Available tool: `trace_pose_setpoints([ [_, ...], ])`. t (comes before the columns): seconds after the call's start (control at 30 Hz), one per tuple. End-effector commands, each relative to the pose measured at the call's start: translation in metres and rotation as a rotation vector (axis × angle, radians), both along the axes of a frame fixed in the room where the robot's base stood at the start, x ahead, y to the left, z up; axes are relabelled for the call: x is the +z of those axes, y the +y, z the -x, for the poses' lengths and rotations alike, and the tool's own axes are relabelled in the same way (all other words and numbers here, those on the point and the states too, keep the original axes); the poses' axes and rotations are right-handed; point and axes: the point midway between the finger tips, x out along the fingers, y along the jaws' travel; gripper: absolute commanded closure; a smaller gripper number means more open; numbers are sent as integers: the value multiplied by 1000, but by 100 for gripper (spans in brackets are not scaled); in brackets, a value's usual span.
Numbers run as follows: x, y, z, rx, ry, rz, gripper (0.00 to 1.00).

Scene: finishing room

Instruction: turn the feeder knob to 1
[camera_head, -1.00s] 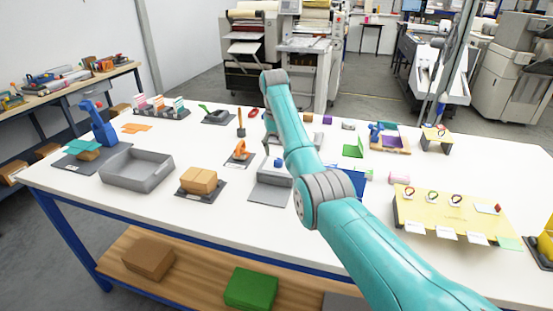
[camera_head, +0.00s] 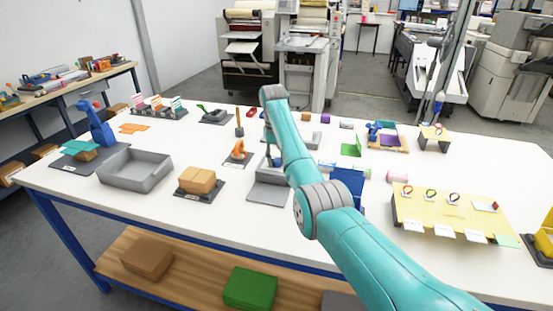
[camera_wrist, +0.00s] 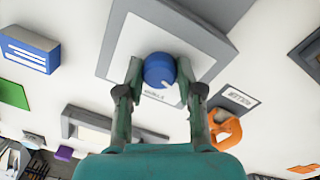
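The blue round feeder knob (camera_wrist: 160,70) sits on a light panel of a grey feeder unit (camera_wrist: 119,50) in the wrist view. A small dark label shows beside the knob; no dial numbers are legible. My gripper (camera_wrist: 160,72) points down at the unit, one fingertip on either side of the knob. The fingers look apart, with only narrow gaps to the knob; contact cannot be made out. In the head view the grey feeder unit (camera_head: 268,192) stands mid-table, and my arm partly hides it and the knob.
An orange object (camera_wrist: 226,130) on a dark mat stands close to the unit. A blue upright piece (camera_head: 347,184) and yellow board (camera_head: 452,214) stand to the right.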

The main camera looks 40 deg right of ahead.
Motion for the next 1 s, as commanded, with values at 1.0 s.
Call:
trace_pose_setpoints([
  [1.0, 0, 0, -1, -582, 2, -1, 98],
])
